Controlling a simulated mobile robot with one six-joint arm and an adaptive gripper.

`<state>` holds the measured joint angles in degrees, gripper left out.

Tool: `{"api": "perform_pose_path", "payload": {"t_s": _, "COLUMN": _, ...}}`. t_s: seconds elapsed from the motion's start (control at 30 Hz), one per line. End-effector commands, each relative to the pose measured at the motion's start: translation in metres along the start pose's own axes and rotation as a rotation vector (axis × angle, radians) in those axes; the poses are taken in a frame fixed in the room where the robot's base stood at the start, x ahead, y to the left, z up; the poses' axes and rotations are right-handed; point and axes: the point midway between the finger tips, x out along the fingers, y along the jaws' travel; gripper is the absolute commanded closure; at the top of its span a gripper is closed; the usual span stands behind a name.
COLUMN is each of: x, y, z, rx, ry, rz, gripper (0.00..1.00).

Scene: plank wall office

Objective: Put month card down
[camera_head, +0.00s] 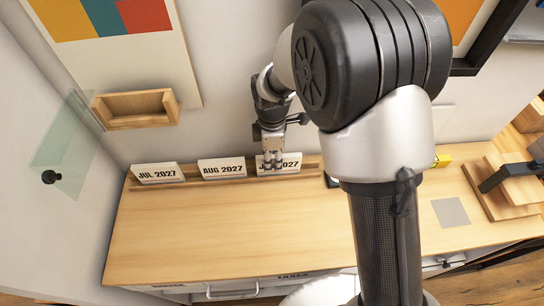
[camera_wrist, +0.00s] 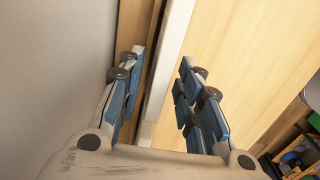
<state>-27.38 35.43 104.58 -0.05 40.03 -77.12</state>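Three white month cards stand in a row along the wooden rail (camera_head: 188,170) at the back of the desk. They are the JUL 2027 card (camera_head: 157,173), the AUG 2027 card (camera_head: 222,168) and a third card (camera_head: 291,164).
The desk top (camera_head: 225,225) in front of the rail is clear. A small wooden wall shelf (camera_head: 137,122) hangs at upper left, near a glass panel (camera_head: 68,140). A grey square (camera_head: 450,212) and stacked wooden boards (camera_head: 495,195) lie at the right.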

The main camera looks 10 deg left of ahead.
Motion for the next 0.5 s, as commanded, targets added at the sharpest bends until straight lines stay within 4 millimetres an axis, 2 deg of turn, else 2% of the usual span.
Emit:
{"api": "perform_pose_path", "payload": {"t_s": 0.27, "x": -0.003, "y": 0.0, "z": 0.0, "rx": 0.0, "ry": 0.0, "rz": 0.001, "gripper": 0.67}}
{"api": "perform_pose_path", "payload": {"t_s": 0.37, "x": -0.014, "y": 0.001, "z": 0.0, "rx": 0.0, "ry": 0.001, "rz": 0.003, "gripper": 0.67}}
{"api": "perform_pose_path", "payload": {"t_s": 0.5, "x": -0.04, "y": 0.001, "z": 0.0, "rx": 0.0, "ry": 0.001, "rz": 0.004, "gripper": 0.67}}
